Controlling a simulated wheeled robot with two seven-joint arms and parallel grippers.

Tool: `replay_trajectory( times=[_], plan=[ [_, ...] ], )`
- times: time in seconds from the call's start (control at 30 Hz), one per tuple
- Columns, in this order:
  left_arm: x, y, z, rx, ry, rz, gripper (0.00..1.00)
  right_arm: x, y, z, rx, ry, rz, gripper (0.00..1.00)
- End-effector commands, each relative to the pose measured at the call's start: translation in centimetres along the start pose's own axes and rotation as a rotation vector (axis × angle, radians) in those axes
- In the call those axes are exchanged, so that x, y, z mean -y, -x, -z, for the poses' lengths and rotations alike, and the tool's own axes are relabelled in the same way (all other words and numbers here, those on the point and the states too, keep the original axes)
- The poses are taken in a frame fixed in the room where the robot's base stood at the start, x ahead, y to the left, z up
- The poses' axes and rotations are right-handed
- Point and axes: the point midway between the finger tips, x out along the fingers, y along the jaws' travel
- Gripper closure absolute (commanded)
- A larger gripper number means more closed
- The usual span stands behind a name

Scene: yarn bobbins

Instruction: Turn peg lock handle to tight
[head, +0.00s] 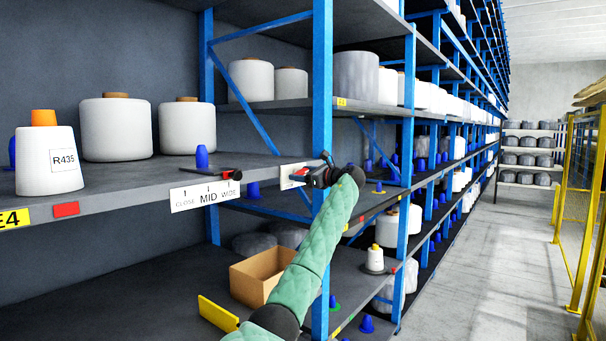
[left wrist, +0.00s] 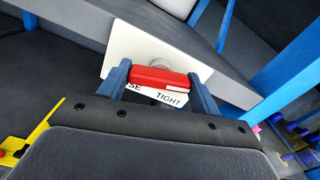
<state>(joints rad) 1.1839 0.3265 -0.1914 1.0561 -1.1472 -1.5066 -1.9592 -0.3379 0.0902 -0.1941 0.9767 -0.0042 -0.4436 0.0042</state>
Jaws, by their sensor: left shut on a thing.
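The red peg lock handle (left wrist: 158,78) sits on a round boss on a white plate (left wrist: 143,40) at the shelf edge. My left gripper (left wrist: 160,84) is shut on the handle, one finger at each end. The handle lies across the label (left wrist: 172,98); "SE" and "TIGHT" show below it, the rest is covered. In the head view, my left gripper (head: 308,176) is at the white plate (head: 291,175) beside the blue post and largely hides the handle. The blue peg (head: 202,157) stands upright on the shelf behind the CLOSE, MID, WIDE label (head: 205,195). My right gripper is not in view.
A white bobbin (head: 48,160) marked R435 stands on the shelf at left, with larger white bobbins (head: 116,130) behind it. A blue rack post (head: 322,80) rises close to my gripper. A cardboard box (head: 262,275) stands on the lower shelf. The aisle at right is clear.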

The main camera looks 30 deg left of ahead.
Motion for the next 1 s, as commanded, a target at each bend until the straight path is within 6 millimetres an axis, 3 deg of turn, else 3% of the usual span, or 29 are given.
replay_trajectory(
  times=[0.37,0.4,0.5,0.93,1.0],
  plan=[
    [0.0,0.1,0.4,-0.002,-0.008,0.0,0.59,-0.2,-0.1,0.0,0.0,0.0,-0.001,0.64],
    [0.0,0.1,0.4,-0.002,-0.008,-0.001,0.32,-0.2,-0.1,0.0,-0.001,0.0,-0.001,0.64],
    [0.0,0.1,0.3,-0.001,-0.007,0.0,0.15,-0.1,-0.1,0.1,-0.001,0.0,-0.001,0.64],
    [0.0,0.9,0.4,0.0,-0.004,0.001,0.15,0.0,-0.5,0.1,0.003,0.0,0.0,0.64],
    [0.0,1.8,0.5,0.001,-0.004,0.002,0.15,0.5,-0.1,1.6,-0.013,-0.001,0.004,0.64]
  ],
)
